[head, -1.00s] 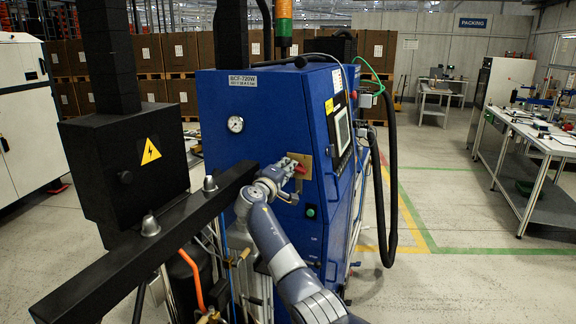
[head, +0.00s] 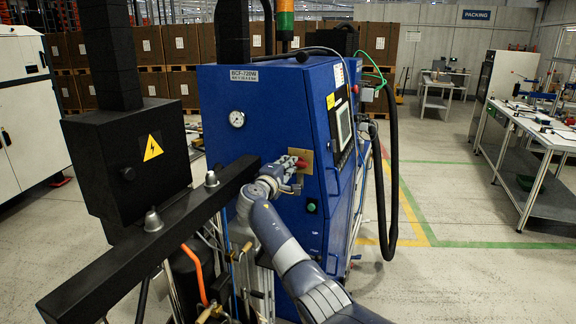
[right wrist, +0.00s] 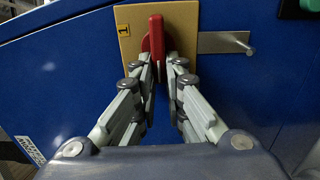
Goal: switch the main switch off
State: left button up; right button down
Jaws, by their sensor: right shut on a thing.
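The main switch is a red handle (right wrist: 156,38) on a yellow-tan plate (right wrist: 126,54) on the blue cabinet (head: 262,112). In the right wrist view the handle stands upright in the picture, and a "1" mark shows at the plate's left. My right gripper (right wrist: 161,72) is shut on the lower part of the handle, a finger on each side. In the head view the right gripper (head: 288,166) reaches the red handle (head: 301,164) from the left. My left gripper does not show.
A thin metal pin (right wrist: 230,41) sticks out right of the plate. A green button (head: 311,207) sits below the switch. A black beam (head: 140,238) and a black box (head: 130,165) stand to the left. A black hose (head: 392,170) hangs at the right.

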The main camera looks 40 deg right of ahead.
jog(key=c, duration=1.7)
grip_release()
jog(key=shift+w, duration=0.1)
jog(key=shift+o, duration=0.2)
jog(key=shift+a, duration=0.15)
jog(key=v, duration=1.2)
jog(key=shift+f, duration=0.15)
